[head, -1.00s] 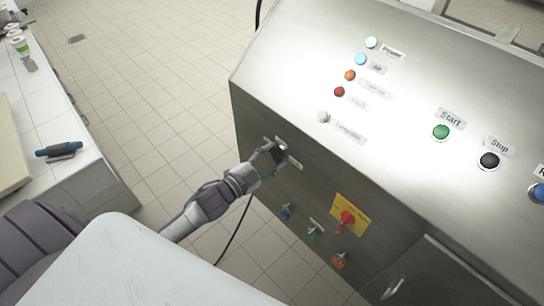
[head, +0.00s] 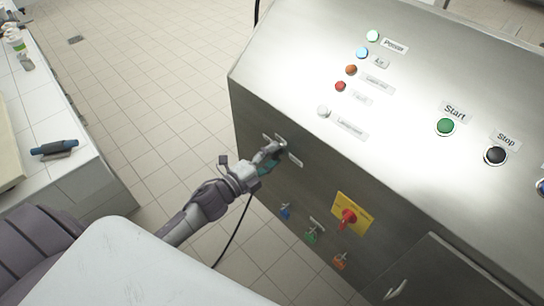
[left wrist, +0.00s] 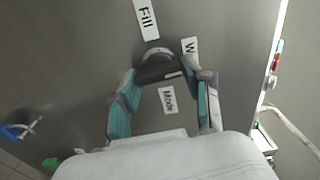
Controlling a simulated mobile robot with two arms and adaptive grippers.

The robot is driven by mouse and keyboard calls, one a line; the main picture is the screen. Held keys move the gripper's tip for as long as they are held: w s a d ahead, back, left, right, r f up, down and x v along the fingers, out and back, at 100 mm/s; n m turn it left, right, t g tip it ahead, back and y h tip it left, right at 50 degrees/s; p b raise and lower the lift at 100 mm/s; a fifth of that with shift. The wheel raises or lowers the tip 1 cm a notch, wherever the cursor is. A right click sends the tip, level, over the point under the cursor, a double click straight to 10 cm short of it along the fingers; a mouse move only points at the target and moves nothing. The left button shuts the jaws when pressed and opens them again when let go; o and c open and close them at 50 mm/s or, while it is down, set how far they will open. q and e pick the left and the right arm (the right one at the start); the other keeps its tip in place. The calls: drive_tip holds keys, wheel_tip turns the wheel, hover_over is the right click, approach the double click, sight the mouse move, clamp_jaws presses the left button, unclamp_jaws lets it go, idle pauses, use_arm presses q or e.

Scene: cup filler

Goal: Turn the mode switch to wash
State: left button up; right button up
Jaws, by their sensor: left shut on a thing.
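The mode switch is a dark knob with a pale rim, seen in the left wrist view (left wrist: 158,66) on the grey front panel of the machine. In the head view my left gripper (head: 271,158) is at the upper left of the front panel and covers most of the switch. My right gripper is not in view.
The machine's sloped top carries a green Start button (head: 445,126), a black Stop button (head: 495,155) and several lamps. Below the switch are a red rotary switch on a yellow plate (head: 349,215) and small blue, green and orange valves. A tiled counter (head: 75,130) stands at left.

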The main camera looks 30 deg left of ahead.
use_arm(q)
drive_tip(key=shift+f+m, duration=0.1)
drive_tip(key=shift+m, duration=0.3)
drive_tip(key=o, duration=1.2)
drive_tip(key=shift+c, duration=0.2)
drive_tip(key=v, duration=1.2)
